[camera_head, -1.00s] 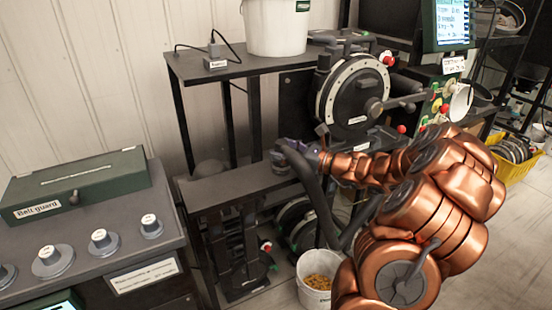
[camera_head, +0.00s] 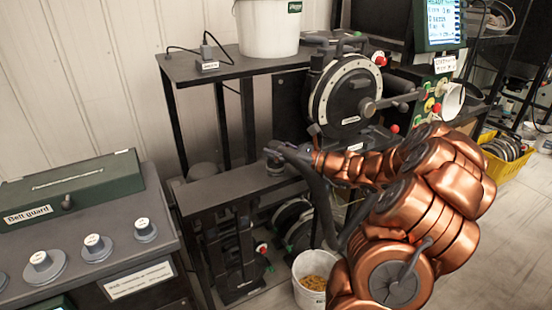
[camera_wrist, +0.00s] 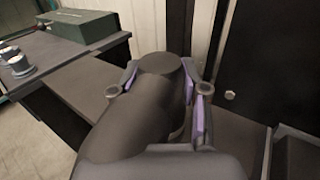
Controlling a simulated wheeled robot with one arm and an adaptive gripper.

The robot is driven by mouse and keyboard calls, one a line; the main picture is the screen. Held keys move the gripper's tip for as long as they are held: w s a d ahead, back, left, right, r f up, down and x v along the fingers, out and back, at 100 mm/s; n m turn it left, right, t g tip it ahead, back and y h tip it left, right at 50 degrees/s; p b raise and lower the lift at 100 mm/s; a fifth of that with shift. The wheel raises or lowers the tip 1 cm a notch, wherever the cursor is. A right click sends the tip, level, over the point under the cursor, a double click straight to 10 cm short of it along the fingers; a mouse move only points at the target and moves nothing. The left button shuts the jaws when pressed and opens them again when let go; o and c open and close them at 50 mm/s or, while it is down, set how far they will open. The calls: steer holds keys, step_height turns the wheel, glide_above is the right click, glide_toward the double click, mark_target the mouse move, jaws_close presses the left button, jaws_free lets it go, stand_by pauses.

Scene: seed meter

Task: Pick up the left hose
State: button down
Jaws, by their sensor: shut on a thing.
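A thick dark hose (camera_head: 322,195) curves down in front of the black bench in the head view. Its upper end is near the bench's low shelf, and its lower part passes behind my copper arm. In the wrist view the hose (camera_wrist: 138,115) fills the middle, its flat round end facing away from me. My gripper (camera_wrist: 160,72) is shut on the hose near that end, with a purple-lined finger on each side. In the head view my gripper (camera_head: 301,150) is small and partly hidden by the hose.
The low black shelf (camera_head: 230,193) lies close to the hose end. A round drum housing (camera_head: 345,95) stands behind. A white bucket (camera_head: 313,280) with yellow bits stands on the floor below. The green belt guard box (camera_head: 80,185) sits on the left counter.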

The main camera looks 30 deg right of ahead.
steer(key=shift+r, duration=0.1)
step_height(320, 180, up, 10)
steer(key=shift+f, duration=0.1)
step_height(320, 180, up, 6)
steer(key=p, duration=0.6)
steer(key=shift+p, duration=0.35)
stand_by(0.8)
